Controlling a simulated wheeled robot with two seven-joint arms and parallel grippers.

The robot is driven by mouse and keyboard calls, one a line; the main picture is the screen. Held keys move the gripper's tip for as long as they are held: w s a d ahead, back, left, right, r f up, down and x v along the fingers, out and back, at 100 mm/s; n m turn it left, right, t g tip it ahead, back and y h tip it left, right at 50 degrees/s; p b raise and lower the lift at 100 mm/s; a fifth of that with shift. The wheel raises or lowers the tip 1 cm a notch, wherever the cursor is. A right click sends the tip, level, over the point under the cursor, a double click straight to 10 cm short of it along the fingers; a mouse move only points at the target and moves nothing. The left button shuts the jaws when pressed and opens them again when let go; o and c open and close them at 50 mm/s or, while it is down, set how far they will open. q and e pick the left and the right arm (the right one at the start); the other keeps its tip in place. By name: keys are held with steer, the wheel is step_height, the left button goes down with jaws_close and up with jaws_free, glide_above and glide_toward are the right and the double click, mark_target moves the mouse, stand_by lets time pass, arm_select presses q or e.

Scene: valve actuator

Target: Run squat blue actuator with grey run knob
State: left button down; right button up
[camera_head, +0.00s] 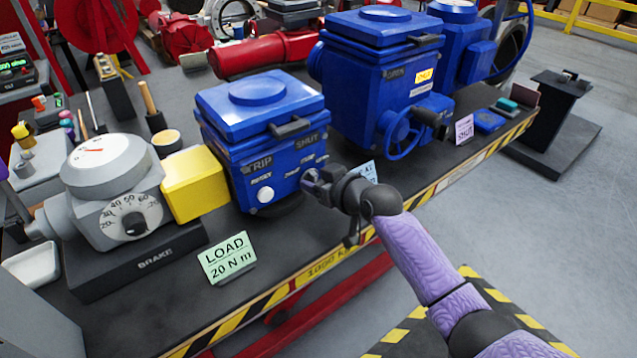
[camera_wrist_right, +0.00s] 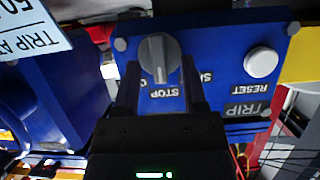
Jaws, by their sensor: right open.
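The squat blue actuator (camera_head: 258,100) stands on the dark bench, between the yellow coupling block and the larger blue actuator. Its front panel has TRIP and SHUT labels and a white reset button (camera_head: 265,195), which also shows in the right wrist view (camera_wrist_right: 261,62). The grey run knob (camera_wrist_right: 158,56) has a pale pointer line, with a STOP label (camera_wrist_right: 165,92) close by. My right gripper (camera_wrist_right: 160,78) is open, with its fingertips on either side of the knob. Whether they touch it is unclear. In the head view the right gripper (camera_head: 312,181) hides the knob. My left gripper is out of view.
A grey brake with a dial (camera_head: 105,165) and the yellow block (camera_head: 193,183) stand left. A green LOAD card (camera_head: 227,258) stands in front. The larger blue actuator (camera_head: 375,85) has a handwheel (camera_head: 403,133).

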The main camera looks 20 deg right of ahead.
steer(key=shift+c, duration=0.7)
jaws_close()
